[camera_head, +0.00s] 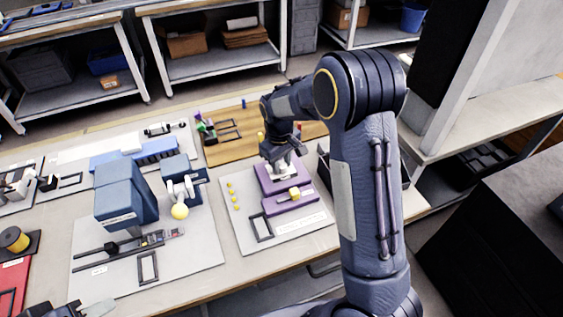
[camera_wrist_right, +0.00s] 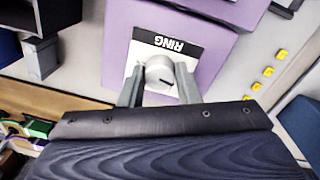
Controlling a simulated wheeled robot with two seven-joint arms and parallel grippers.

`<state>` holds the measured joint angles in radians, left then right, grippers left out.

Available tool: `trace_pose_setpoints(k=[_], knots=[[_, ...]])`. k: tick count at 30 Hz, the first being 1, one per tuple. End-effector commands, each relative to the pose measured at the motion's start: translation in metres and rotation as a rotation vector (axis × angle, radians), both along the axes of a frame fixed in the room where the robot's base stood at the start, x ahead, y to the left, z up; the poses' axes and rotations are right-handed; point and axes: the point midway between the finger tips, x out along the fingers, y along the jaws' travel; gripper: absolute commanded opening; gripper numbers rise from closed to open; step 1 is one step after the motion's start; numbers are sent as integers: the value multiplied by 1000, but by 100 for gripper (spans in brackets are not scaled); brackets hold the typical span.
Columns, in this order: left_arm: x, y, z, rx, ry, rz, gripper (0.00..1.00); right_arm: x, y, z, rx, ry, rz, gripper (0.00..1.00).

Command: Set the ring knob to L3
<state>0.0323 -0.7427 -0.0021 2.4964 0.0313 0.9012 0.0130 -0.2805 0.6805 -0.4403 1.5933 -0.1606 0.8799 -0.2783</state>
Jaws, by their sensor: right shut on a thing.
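The ring knob (camera_wrist_right: 159,73) is a round pale knob with a dark pointer line, on a white plate marked RING on the purple unit (camera_wrist_right: 115,38). The plate's lettering is upside down in the right wrist view. My right gripper (camera_wrist_right: 160,84) is shut on the knob, one grey finger on each side. In the head view my right gripper (camera_head: 284,166) reaches down onto the purple unit (camera_head: 266,187) and hides the knob. No L3 mark is readable. What seems to be my left gripper (camera_head: 92,308) shows at the bottom left edge, cut off, away from the unit.
A dark bin (camera_head: 323,170) stands close on the right.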

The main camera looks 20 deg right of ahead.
Motion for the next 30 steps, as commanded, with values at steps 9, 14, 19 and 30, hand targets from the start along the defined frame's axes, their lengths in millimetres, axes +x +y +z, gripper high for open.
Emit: trace_pose_setpoints(k=[9,14,19,30], knots=[[0,0,3,0,0,0,36,1,1,1,-1,0,-296,7],[0,0,4,0,0,0,36,1,1,1,-1,-1,-448,7],[0,0,6,0,0,0,36,1,1,1,-1,0,-611,7],[0,0,12,0,0,0,36,2,1,1,-1,-1,-961,7]])
